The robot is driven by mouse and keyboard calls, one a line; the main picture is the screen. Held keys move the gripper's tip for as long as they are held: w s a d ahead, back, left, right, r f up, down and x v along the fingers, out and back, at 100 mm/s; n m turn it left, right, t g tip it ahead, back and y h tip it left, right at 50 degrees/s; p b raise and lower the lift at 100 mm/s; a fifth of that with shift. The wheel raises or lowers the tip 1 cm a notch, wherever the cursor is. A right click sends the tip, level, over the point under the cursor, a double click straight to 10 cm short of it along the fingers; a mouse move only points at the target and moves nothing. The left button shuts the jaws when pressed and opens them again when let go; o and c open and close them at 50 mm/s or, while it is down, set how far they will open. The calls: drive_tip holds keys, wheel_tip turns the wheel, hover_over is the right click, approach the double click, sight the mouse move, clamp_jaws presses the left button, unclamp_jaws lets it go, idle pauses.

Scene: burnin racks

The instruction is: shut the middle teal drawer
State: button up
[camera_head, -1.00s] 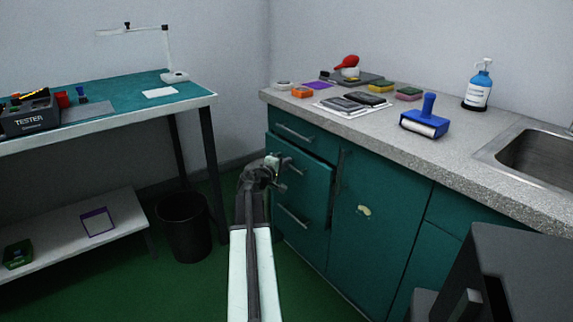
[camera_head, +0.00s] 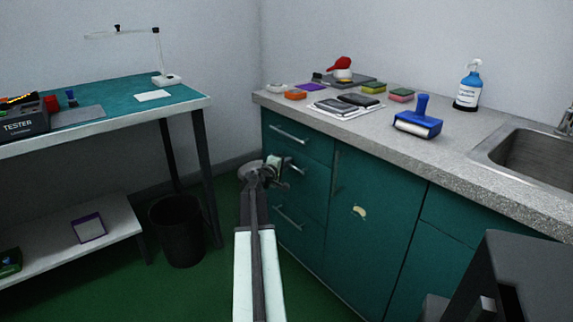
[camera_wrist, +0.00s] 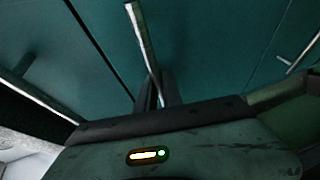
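The middle teal drawer (camera_head: 313,190) is in the cabinet's left column, between an upper and a lower drawer. Its front looks close to flush; I cannot tell if a small gap is left. Its bar handle (camera_head: 297,168) is partly hidden by my gripper. My gripper (camera_head: 280,171) is at the drawer front, beside the handle. In the wrist view, a pale metal bar handle (camera_wrist: 142,38) runs down to my dark fingers (camera_wrist: 159,92) against teal fronts. The fingers look close together, but their tips are foreshortened and I cannot tell whether they grip the handle.
The upper drawer (camera_head: 310,141) and lower drawer (camera_head: 285,238) look shut. A grey speckled countertop (camera_head: 455,165) overhangs the cabinet. A black bin (camera_head: 178,232) and teal-topped bench (camera_head: 120,97) stand left. Green floor (camera_head: 215,285) is clear before the drawers.

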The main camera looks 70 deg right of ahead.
drive_tip(key=shift+s, duration=0.35)
drive_tip(key=w+a+r+p, duration=0.1)
drive_tip(key=a, duration=0.6)
drive_tip(key=shift+w+a+r, duration=0.2)
drive_tip(key=shift+a, duration=0.1)
